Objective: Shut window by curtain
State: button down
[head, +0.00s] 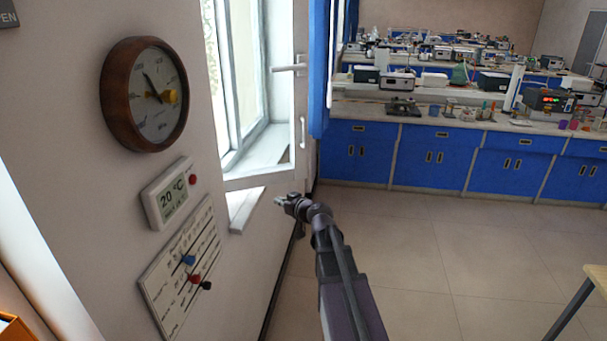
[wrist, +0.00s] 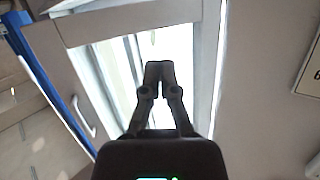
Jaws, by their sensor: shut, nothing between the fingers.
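The window (head: 243,75) is in the wall at the left of the head view, with a white frame and bright glass. A white sash or panel (head: 283,90) with a lever handle (head: 289,68) stands out from the wall beside the blue curtain (head: 319,70), so the window looks open. My gripper (head: 281,201) is shut and empty, below the sash and near the sill piece (head: 243,205). In the wrist view my gripper (wrist: 159,66) points towards the bright window opening (wrist: 120,70), and a white pull handle (wrist: 84,117) is at its left. I cannot tell any contact.
A round gauge (head: 145,95), a thermostat (head: 168,193) and a marker board (head: 186,267) are on the left wall. Blue lab cabinets (head: 440,157) line the back. Open floor (head: 440,240) lies to the right; a table corner (head: 598,277) is at the right edge.

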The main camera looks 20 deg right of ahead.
aim_at(301, 163)
jog(key=w+d+m+t+h+b, duration=0.1)
jog(key=d+t+h, duration=0.1)
jog(key=d, duration=0.5)
jog(key=w+d+r+m+t+h+b, duration=0.1)
jog(key=d+m+h, duration=0.1)
jog(key=d, duration=0.5)
jog(key=shift+w+d+r+m+t+h, duration=0.2)
jog(key=shift+w+m+t+h, duration=0.15)
jog(key=shift+h, duration=0.55)
jog(key=shift+w, duration=0.15)
jog(key=w, duration=1.3)
jog(key=shift+w+d, duration=0.35)
jog(key=shift+d, duration=0.05)
